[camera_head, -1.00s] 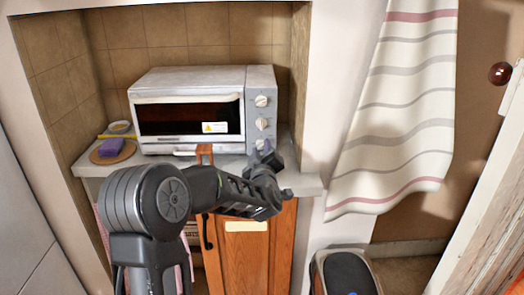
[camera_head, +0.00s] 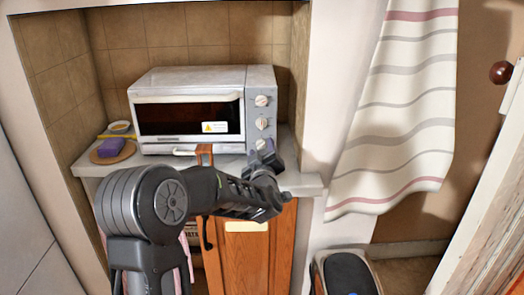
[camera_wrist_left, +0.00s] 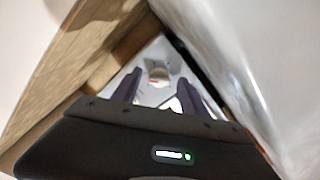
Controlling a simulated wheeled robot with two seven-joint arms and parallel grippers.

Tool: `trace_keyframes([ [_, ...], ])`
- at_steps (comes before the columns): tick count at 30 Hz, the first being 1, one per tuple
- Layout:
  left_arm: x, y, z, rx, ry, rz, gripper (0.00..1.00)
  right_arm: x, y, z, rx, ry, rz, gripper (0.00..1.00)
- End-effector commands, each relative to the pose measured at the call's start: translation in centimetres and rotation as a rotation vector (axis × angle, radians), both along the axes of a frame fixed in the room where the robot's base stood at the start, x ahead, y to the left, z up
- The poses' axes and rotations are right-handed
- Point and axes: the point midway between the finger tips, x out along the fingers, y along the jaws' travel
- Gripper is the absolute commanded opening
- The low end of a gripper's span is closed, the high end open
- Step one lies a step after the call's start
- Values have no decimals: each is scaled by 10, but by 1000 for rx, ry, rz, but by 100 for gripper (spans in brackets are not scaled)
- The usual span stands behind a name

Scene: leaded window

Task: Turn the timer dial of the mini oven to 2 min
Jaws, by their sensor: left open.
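The mini oven (camera_head: 188,80) is a white and grey box on a counter, its dark-windowed door facing me. Its right-hand panel carries three pale dials: a top dial (camera_head: 262,101), a middle dial (camera_head: 262,123) and a bottom dial (camera_head: 260,144). I cannot read their markings. My left gripper (camera_head: 265,154) is just in front of the bottom dial and partly covers it. In the left wrist view the two dark fingers (camera_wrist_left: 160,92) stand apart, with a pale, blurred knob (camera_wrist_left: 158,74) beyond and between their tips. I cannot tell whether they touch it. My right gripper is out of view.
The oven stands in a tiled alcove on the counter (camera_head: 312,184). A striped curtain (camera_head: 398,110) hangs at right.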

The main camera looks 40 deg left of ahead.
Motion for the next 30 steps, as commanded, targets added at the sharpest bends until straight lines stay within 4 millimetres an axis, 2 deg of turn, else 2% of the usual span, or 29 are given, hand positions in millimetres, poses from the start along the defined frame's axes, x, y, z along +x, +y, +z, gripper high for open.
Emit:
trace_keyframes([
  [10, -41, -32, -1, 0, 0, -2, 51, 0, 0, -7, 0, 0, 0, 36],
  [15, -56, -43, 0, 0, 0, -1, 51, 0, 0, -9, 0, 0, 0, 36],
  [26, -58, -44, -1, 0, 0, 0, 51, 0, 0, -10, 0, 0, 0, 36],
  [30, -58, -42, -7, -19, -18, 5, 51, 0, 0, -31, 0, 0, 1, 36],
])
